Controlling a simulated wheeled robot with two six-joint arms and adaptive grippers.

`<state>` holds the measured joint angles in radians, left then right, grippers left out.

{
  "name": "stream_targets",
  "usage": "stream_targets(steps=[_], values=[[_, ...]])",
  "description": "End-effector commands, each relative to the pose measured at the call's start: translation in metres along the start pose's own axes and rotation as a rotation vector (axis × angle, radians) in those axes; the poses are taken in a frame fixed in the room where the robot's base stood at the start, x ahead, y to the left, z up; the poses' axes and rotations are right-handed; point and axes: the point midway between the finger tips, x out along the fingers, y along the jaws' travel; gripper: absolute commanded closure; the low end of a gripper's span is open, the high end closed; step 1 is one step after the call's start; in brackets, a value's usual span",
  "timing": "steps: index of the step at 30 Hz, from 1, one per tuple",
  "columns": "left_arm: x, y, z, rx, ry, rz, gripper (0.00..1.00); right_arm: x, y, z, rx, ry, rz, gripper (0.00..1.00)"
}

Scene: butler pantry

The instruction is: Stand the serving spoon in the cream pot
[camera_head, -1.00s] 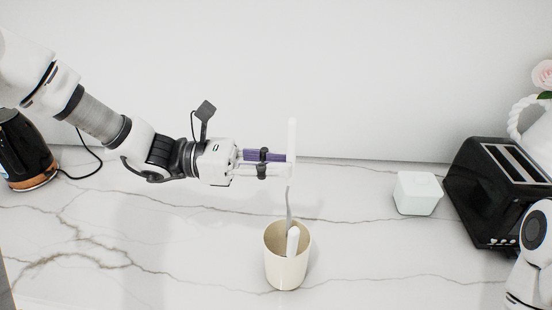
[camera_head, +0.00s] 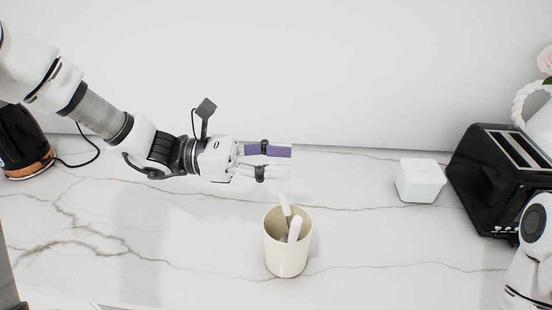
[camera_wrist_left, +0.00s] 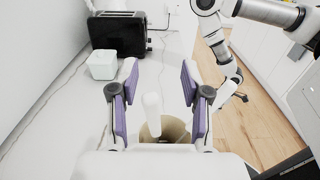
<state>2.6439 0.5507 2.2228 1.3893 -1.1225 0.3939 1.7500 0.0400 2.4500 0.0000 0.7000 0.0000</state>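The cream pot (camera_head: 287,258) stands upright on the marble counter; it also shows below the fingers in the left wrist view (camera_wrist_left: 178,128). The serving spoon (camera_head: 284,200) stands in it, its white handle leaning out over the rim toward my left gripper; its lower end is hidden inside. A second white-handled utensil (camera_head: 295,229) also leans in the pot. My left gripper (camera_head: 276,162) is open above the pot. In the left wrist view its purple-padded fingers are spread apart with a white handle (camera_wrist_left: 152,115) between them, apart from both pads. My right gripper's fingers are unclear.
A white lidded box (camera_head: 420,181) and a black toaster (camera_head: 497,180) stand at the right, with a white vase (camera_head: 540,130) behind. A black kettle (camera_head: 22,145) is at the far left. The counter around the pot is clear.

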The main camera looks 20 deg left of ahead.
Motion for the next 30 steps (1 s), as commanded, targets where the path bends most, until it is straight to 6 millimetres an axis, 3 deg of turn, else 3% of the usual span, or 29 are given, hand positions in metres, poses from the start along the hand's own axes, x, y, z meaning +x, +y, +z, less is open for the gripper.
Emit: stream_targets(steps=[5, 18, 30], values=[[-0.006, 0.001, 0.001, 0.000, -0.004, 0.002, 0.53, 0.000, 0.000, 0.000, 0.000, 0.000, 0.000, 1.00], [-0.069, 0.000, 0.001, 0.001, -0.005, 0.001, 0.53, 0.000, 0.000, 0.000, 0.000, 0.000, 0.000, 1.00], [-0.075, 0.001, 0.000, 0.000, 0.000, 0.000, 0.53, 0.000, 0.000, 0.000, 0.000, 0.000, 0.000, 1.00]])
